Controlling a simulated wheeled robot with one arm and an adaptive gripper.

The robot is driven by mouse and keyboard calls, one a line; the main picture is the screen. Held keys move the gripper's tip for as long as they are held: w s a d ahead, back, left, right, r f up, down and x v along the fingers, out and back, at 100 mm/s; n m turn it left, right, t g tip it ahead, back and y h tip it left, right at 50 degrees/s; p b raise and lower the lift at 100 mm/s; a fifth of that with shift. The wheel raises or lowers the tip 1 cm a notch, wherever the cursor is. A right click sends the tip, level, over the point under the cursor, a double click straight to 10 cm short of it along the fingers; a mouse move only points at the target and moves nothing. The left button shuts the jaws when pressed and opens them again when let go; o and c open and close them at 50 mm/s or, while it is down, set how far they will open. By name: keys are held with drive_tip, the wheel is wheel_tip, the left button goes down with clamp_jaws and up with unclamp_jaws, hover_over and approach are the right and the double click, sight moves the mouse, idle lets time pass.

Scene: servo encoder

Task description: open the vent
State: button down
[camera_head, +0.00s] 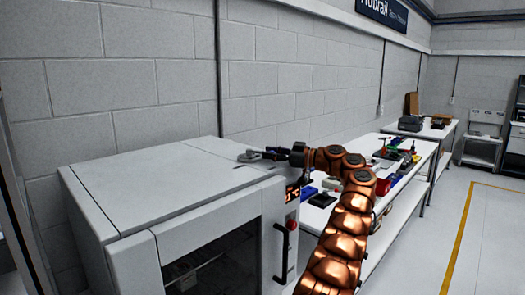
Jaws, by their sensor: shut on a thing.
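A white box-shaped machine (170,185) with a dark glass door stands in the front left. My copper-coloured arm reaches in from the lower right, over the machine's right side. My gripper (264,155) is low over the back right of the machine's top and points left. It is shut on a small grey part (248,157) at the top surface, which looks like the vent. The fingers and the part are small and dark here, so the exact grip and how far the vent is open cannot be made out.
The machine's front has a black door handle (284,252), a red button (292,224) and a lit orange display (292,193). A white bench (425,151) with tools and coloured items stands to the right. A block wall is close behind. Floor at the right is clear.

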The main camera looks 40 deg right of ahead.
drive_tip(key=shift+f, duration=0.25)
drive_tip(key=c, duration=1.2)
unclamp_jaws()
drive_tip(key=shift+o, duration=1.3)
drive_tip(key=shift+r, duration=0.1)
drive_tip(key=shift+s+d, duration=0.1)
drive_tip(key=v, duration=1.1)
drive_tip(key=shift+s+d, duration=0.2)
drive_tip(key=shift+s, duration=0.1)
